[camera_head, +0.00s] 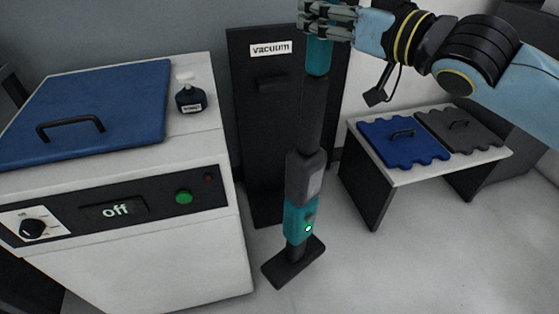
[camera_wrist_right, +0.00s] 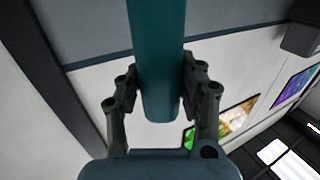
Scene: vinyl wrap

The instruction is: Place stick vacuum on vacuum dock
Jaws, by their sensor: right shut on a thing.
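The stick vacuum (camera_head: 305,180) is upright, slightly tilted, with a dark tube, a teal lower body with a green light, and a flat dark floor head. My right gripper (camera_head: 322,22) is shut on its teal upper handle. In the right wrist view the handle (camera_wrist_right: 160,65) sits between both fingers of the gripper (camera_wrist_right: 160,90). The vacuum dock (camera_head: 262,130) is a tall dark panel labelled "vacuum", standing behind and left of the vacuum. I cannot tell whether the floor head touches the floor. My left gripper is not in view.
A white machine (camera_head: 150,255) with a blue lid (camera_head: 95,115), an "off" display and a small dark bottle (camera_head: 190,98) stands at left. A low white table (camera_head: 405,172) with blue and grey notched panels stands at right. Floor between them is clear.

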